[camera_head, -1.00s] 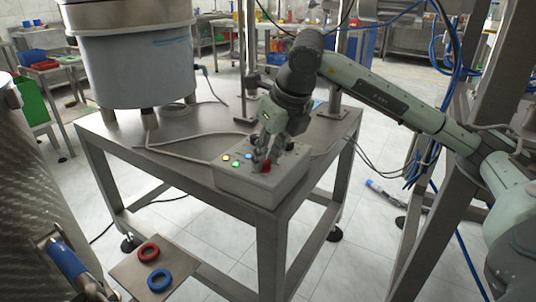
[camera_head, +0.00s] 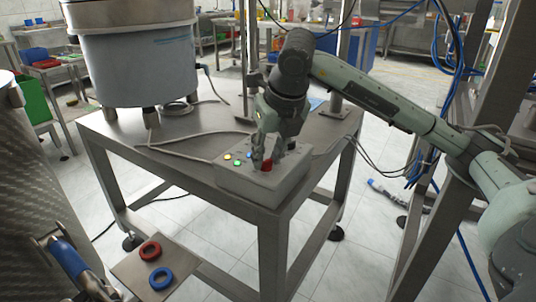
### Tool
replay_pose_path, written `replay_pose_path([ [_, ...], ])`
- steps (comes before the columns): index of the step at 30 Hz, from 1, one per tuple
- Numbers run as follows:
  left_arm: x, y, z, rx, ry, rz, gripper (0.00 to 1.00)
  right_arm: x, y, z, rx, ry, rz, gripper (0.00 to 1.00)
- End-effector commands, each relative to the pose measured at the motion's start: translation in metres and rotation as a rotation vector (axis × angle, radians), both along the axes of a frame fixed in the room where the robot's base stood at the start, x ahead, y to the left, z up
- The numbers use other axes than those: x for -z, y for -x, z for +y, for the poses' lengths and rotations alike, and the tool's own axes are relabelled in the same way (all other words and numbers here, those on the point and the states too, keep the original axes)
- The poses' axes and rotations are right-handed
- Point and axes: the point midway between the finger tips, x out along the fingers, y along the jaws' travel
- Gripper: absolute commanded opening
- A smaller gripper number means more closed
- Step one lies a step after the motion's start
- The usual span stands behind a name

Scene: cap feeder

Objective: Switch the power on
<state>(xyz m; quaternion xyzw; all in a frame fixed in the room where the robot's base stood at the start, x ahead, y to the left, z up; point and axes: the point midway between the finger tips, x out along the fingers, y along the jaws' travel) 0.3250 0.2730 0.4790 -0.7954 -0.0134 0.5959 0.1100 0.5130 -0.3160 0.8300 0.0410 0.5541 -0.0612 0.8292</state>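The grey control box (camera_head: 265,188) sits on the near corner of the steel table. It carries a red knob (camera_head: 266,163) and several small coloured buttons, among them a yellow one (camera_head: 228,157) and a green one (camera_head: 237,164). My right gripper (camera_head: 267,158) points down over the box, with its fingers apart on either side of the red knob. I cannot tell whether they press on it. The gripper hides the back part of the box. My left gripper is not in view.
The steel table (camera_head: 190,150) also carries a large metal bowl feeder (camera_head: 135,60) and a grey cable. A small plate (camera_head: 190,272) with a red ring (camera_head: 150,250) and a blue ring (camera_head: 160,278) is at the lower left. A steel frame stands at the right.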

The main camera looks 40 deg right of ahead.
Motion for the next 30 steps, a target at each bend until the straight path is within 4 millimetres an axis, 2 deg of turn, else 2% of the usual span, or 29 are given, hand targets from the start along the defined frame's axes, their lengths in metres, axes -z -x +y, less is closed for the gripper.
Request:
replay_pose_path([
  [1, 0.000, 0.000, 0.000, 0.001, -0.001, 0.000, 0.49, 0.000, 0.000, 0.000, 0.000, 0.000, 0.000, 0.35],
  [4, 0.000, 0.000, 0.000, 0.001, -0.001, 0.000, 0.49, 0.000, 0.000, 0.000, 0.000, 0.000, 0.000, 0.47],
  [12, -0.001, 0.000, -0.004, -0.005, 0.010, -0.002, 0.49, -0.001, 0.000, 0.000, -0.001, 0.000, 0.000, 0.47],
  [16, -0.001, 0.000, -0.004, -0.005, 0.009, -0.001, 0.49, -0.009, 0.003, 0.000, -0.002, -0.001, -0.002, 0.47],
  [20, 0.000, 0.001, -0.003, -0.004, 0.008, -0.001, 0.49, -0.029, 0.010, 0.002, -0.002, -0.001, -0.006, 0.47],
  [27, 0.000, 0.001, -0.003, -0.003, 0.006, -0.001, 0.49, -0.082, 0.031, 0.005, -0.002, 0.000, -0.008, 0.47],
  [30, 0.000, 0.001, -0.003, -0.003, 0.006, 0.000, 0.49, -0.096, 0.038, 0.005, -0.001, 0.002, -0.006, 0.47],
])
